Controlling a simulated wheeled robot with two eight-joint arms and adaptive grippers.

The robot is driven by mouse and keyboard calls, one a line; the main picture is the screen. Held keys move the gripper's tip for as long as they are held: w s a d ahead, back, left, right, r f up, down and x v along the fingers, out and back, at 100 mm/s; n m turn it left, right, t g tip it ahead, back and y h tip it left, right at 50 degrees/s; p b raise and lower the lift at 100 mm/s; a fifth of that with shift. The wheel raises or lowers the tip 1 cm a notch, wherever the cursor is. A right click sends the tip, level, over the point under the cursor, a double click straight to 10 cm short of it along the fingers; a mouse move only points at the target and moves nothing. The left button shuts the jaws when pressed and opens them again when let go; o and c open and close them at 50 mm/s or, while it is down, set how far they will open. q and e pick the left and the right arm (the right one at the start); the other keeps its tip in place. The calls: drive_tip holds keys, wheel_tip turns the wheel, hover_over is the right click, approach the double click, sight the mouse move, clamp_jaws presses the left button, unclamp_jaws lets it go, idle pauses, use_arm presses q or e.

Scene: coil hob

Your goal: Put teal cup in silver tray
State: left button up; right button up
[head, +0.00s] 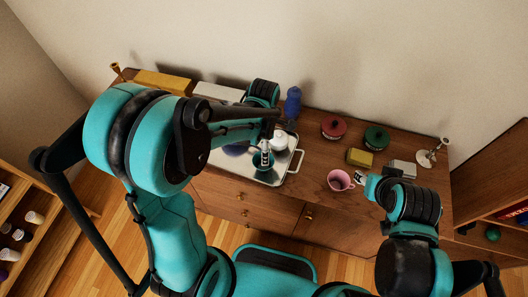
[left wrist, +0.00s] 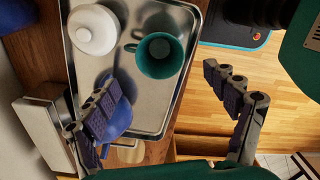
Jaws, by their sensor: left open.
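The teal cup (left wrist: 160,56) stands in the silver tray (left wrist: 150,125), its opening facing the left wrist camera and its handle toward the white lidded pot (left wrist: 92,30). In the head view the teal cup (head: 262,170) is partly hidden by my left gripper (head: 266,152), and the tray (head: 290,164) is partly hidden by my left arm. In the left wrist view my left gripper (left wrist: 170,115) is open, with nothing between its fingers and the cup clear of them. My right gripper (head: 362,177) is just right of a pink mug (head: 340,181); its fingers are too small to judge.
A blue object (left wrist: 118,118) lies in the tray, partly behind one left finger. Bare wood shows between tray and mug.

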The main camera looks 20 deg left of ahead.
use_arm(q)
drive_tip(key=s+a+r+m+t, duration=0.2)
drive_tip(key=s+r+m, duration=0.3)
drive_tip(key=m, duration=0.5)
drive_tip(key=s+a+r+m+t, duration=0.3)
drive_tip(key=s+r+m+t, duration=0.2)
drive_tip(key=r+m, duration=0.4)
drive_tip(key=m, duration=0.2)
drive_tip(key=shift+m, duration=0.3)
wheel_tip(320, 180, down, 8)
drive_tip(key=b, duration=0.7)
drive_tip(key=shift+r, duration=0.25)
